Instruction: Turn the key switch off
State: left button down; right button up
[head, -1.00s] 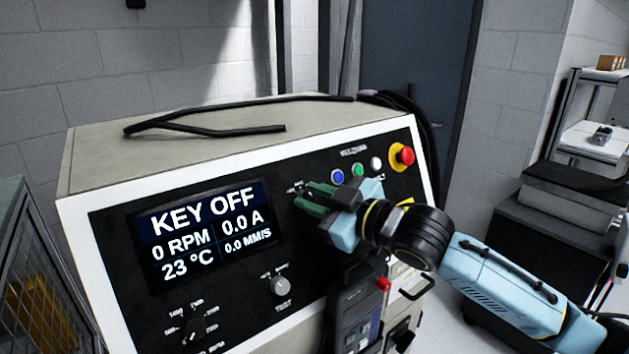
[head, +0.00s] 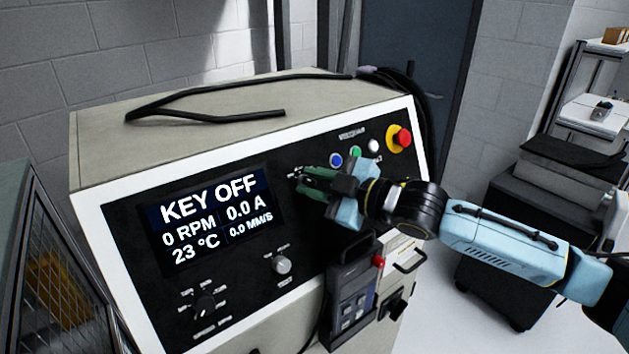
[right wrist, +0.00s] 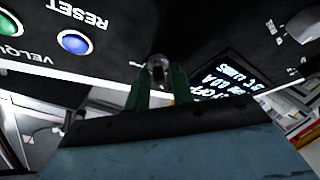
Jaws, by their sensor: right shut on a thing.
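The key switch (right wrist: 158,66) is a small dark metallic piece on the black panel, between my green fingertips in the right wrist view. In the head view the fingers largely hide it. My right gripper (head: 312,180) reaches in from the right and is shut on the key switch. The display screen (head: 212,218) reads KEY OFF, 0 RPM, 0.0 A, 23 °C and 0.0 MM/S. My left gripper is not in view.
Above the gripper are a blue button (head: 336,160), a green button (head: 355,152), a white button (head: 374,146) and a red emergency stop (head: 402,138). Below are a grey knob (head: 282,264) and a handheld unit (head: 352,293). A black cable (head: 205,116) lies on the cabinet top.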

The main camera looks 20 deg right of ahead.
jog(key=o, duration=0.7)
jog(key=b+v, duration=0.5)
jog(key=v, duration=0.8)
jog(key=shift+s+b, duration=0.2)
jog(key=shift+b, duration=0.1)
jog(key=shift+d, duration=0.1)
jog(key=shift+f, duration=0.1)
